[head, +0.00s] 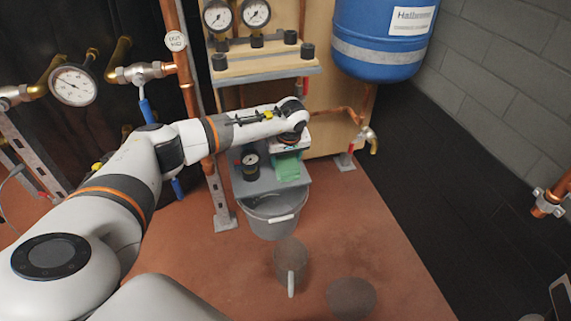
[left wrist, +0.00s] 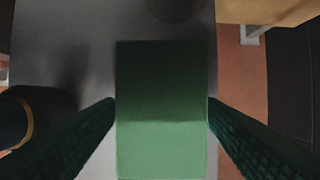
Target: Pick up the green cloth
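The green cloth (head: 287,168) lies on a small grey shelf (head: 246,188) above a bucket. In the left wrist view the cloth (left wrist: 162,100) is a flat green rectangle in the middle, its lower part brighter. My left gripper (head: 288,150) is over the shelf, pointing down at the cloth, which it partly covers in the head view. In the left wrist view its dark fingers (left wrist: 161,106) are spread wide, one on each side of the cloth, close to its edges. I cannot tell whether they touch it. My right gripper is out of view.
A black gauge-like part (head: 250,164) stands on the shelf just left of the cloth. A grey bucket (head: 270,222) is below the shelf. A grey mug-like container (head: 290,262) and a dark round thing (head: 351,298) are on the floor. Pipes and a blue tank (head: 382,40) are behind.

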